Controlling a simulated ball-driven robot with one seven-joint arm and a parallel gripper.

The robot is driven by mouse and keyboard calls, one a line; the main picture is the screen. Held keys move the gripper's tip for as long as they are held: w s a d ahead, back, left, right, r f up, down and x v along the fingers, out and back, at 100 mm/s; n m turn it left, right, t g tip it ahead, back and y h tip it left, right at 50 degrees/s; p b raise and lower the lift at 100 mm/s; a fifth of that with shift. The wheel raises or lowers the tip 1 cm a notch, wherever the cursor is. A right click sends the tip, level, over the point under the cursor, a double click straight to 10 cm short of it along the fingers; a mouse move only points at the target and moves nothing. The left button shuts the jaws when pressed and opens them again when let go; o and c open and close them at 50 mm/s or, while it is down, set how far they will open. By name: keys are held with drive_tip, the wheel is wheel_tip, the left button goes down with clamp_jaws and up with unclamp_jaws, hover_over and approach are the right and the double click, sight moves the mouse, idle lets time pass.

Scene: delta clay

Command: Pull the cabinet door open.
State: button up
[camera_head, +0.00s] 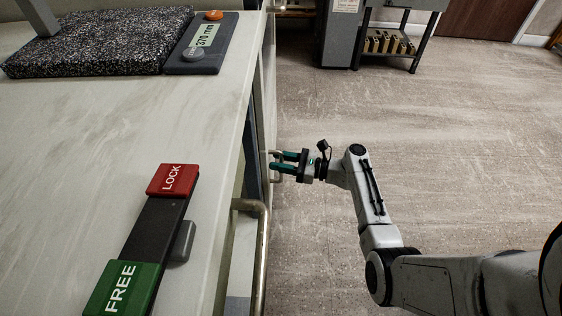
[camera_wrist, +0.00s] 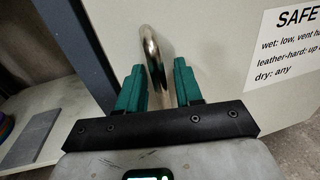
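The cabinet door is the pale panel (camera_wrist: 225,40) with a printed sign in the wrist view. In the head view its face (camera_head: 262,100) is seen almost edge-on under the bench. A curved metal handle (camera_wrist: 154,60) stands out from the door near the dark grey upright at its left. My gripper (camera_wrist: 160,82) has its two green fingers on either side of the handle, with a visible gap at the right finger. In the head view my gripper (camera_head: 277,161) is at the door front, fingers pointing left.
The bench top (camera_head: 90,130) fills the left, with a LOCK/FREE slider (camera_head: 155,232) on it. A bent metal rail (camera_head: 262,250) juts from the bench front nearer me. An open shelf space (camera_wrist: 40,110) lies left of the upright. The floor (camera_head: 420,150) at right is clear.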

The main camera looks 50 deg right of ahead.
drive_tip(key=shift+c, duration=0.4)
clamp_jaws()
